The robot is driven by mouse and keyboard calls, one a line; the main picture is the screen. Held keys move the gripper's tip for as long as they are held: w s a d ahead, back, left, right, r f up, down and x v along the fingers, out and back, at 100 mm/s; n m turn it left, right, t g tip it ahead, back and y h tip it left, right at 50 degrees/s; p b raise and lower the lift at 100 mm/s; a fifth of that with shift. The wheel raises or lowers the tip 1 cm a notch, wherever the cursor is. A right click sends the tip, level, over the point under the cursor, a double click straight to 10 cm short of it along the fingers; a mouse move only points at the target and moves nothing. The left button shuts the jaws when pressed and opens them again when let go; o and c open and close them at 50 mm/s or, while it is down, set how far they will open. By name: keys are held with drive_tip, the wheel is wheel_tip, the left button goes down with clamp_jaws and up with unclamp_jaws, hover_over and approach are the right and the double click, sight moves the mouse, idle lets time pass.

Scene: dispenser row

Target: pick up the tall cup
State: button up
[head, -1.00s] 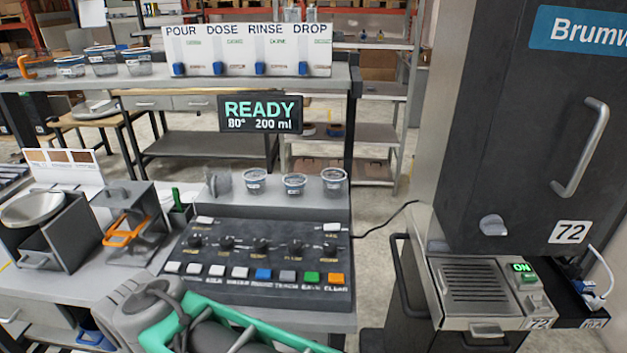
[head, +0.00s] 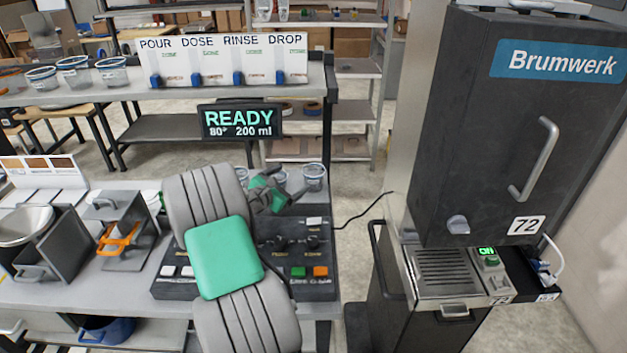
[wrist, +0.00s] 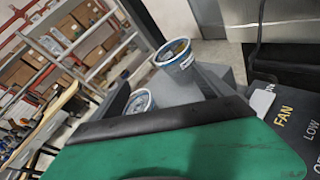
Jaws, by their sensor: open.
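Small clear cups with blue rims and labels stand behind the button panel in the head view. The rightmost cup (head: 314,177) is in plain sight and looks about the tallest, but I cannot be sure it is the tall cup. A second cup (head: 280,177) is partly hidden by my gripper (head: 268,187), which is just left of and in front of the cups. My gripper is open and holds nothing.
The button panel (head: 310,260) lies under my arm. The READY display (head: 240,120) and the shelf with labelled dispensers (head: 222,62) are behind. The large Brumwerk machine (head: 520,130) stands at right. More cups (head: 74,70) stand on the upper shelf at left.

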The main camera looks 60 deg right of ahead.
sight(319, 166)
drive_tip(key=s+d+n+h, duration=0.1)
drive_tip(key=s+d, duration=0.1)
drive_tip(key=s+d+n+g, duration=0.1)
drive_tip(key=s+d+n, duration=0.1)
drive_tip(key=shift+d+r+h, duration=0.1)
drive_tip(key=shift+d+h, duration=0.3)
drive_tip(key=d+p, duration=0.1)
drive_tip(key=d, duration=0.1)
drive_tip(key=d+p, duration=0.1)
drive_tip(key=d, duration=0.1)
drive_tip(key=d+p, duration=0.1)
drive_tip(key=d, duration=0.2)
drive_tip(key=shift+s+f, duration=0.25)
drive_tip(key=shift+f, duration=0.15)
drive_tip(key=shift+a, duration=0.15)
drive_tip(key=c, duration=1.4)
drive_tip(key=shift+o, duration=0.2)
